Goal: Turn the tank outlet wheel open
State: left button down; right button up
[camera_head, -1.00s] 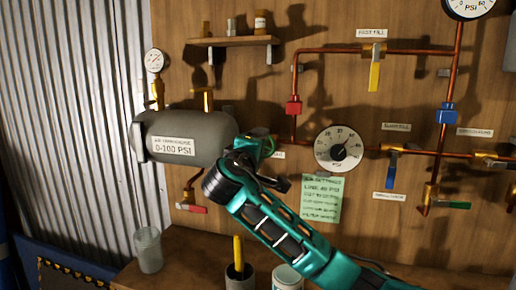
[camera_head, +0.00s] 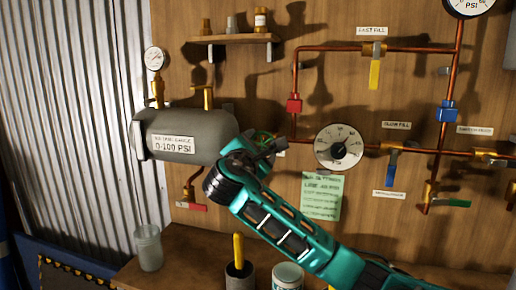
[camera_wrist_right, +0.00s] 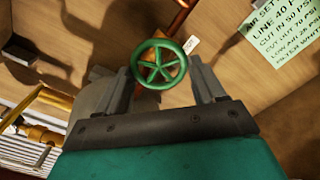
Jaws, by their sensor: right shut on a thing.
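The tank outlet wheel is a green spoked handwheel (camera_wrist_right: 160,65) at the right end of the grey tank (camera_head: 215,130). In the right wrist view its face shows between the two fingers of my right gripper (camera_wrist_right: 164,75), which is shut on it. In the head view my right gripper (camera_head: 266,146) is at the tank's right end and covers most of the wheel; only a little green rim (camera_head: 262,135) shows. My left gripper is in neither view.
Copper pipes with a red-handled valve (camera_head: 191,206) and a yellow lever (camera_head: 374,75) run on the wooden wall. A round gauge (camera_head: 338,147) and a green note (camera_head: 321,196) are right of the gripper. A jar (camera_head: 149,248) and cups stand on the bench below.

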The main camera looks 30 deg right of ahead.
jog(key=n, duration=0.7)
jog(key=shift+s+d+f, duration=0.1)
jog(key=shift+f, duration=0.05)
dwell(0.6)
jog(key=o, duration=1)
jog(key=v, duration=1.3)
